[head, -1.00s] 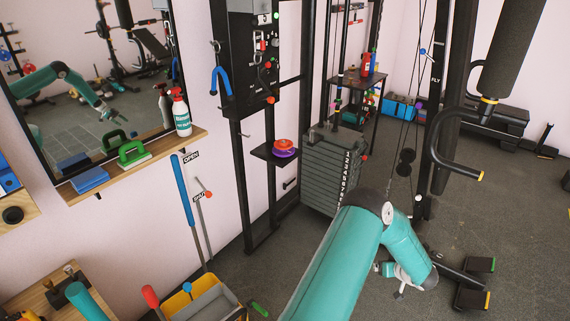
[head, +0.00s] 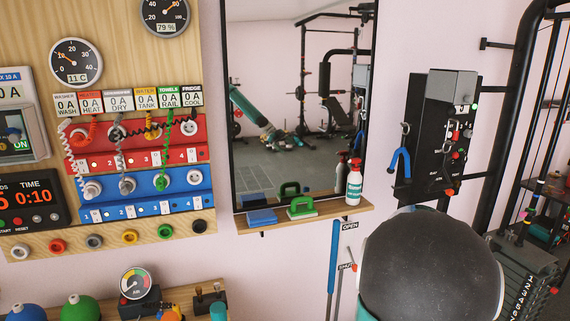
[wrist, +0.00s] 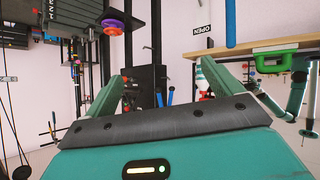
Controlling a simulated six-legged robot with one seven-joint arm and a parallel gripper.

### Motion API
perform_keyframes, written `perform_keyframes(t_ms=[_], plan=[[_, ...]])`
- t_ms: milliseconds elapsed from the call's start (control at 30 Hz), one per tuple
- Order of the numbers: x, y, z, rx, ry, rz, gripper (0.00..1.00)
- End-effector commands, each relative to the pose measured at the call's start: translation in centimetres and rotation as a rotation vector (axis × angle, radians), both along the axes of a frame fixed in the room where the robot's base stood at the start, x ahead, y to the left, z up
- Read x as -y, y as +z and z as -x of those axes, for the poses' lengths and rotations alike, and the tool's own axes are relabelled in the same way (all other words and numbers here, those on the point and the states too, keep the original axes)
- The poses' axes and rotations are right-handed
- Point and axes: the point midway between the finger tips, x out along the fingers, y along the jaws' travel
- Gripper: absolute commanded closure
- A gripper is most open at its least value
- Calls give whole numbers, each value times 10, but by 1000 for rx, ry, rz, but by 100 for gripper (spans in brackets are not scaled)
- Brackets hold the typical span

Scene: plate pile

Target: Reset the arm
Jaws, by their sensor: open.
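My gripper (wrist: 163,72) shows in the wrist view with its two green fingers spread wide apart. Nothing is held between them; a black upright frame and the wall show behind the gap. In the head view the rounded dark end of one of my arm links (head: 430,265) fills the lower right, and my gripper itself is not directly seen there. The mirror (head: 300,100) reflects a teal arm, bent downwards. The weight stack (head: 525,285) is partly hidden at the right edge.
A wooden shelf (head: 245,227) under the mirror holds a spray bottle (head: 354,185), a green-handled tool (head: 302,209) and a blue block (head: 262,217). A panel (head: 110,45) with gauges and coiled cords is at left. The wrist view shows purple and red discs (wrist: 113,25).

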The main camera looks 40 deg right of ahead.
Motion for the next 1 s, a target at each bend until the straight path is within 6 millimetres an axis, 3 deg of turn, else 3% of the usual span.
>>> perform_keyframes(t_ms=[33, 100, 200, 333, 533, 700, 833, 1000], plan=[[-31, 15, -19, 0, 32, -11, 9], [-73, 29, -37, -10, 72, -38, 9], [-137, 45, -55, -34, 137, -82, 9], [-223, 60, -64, -72, 242, -143, 9], [-354, 70, -47, -157, 441, -239, 9], [-452, 68, -5, -251, 639, -311, 9], [-501, 63, 29, -315, 762, -348, 9], [-524, 58, 50, -358, 831, -366, 9]])
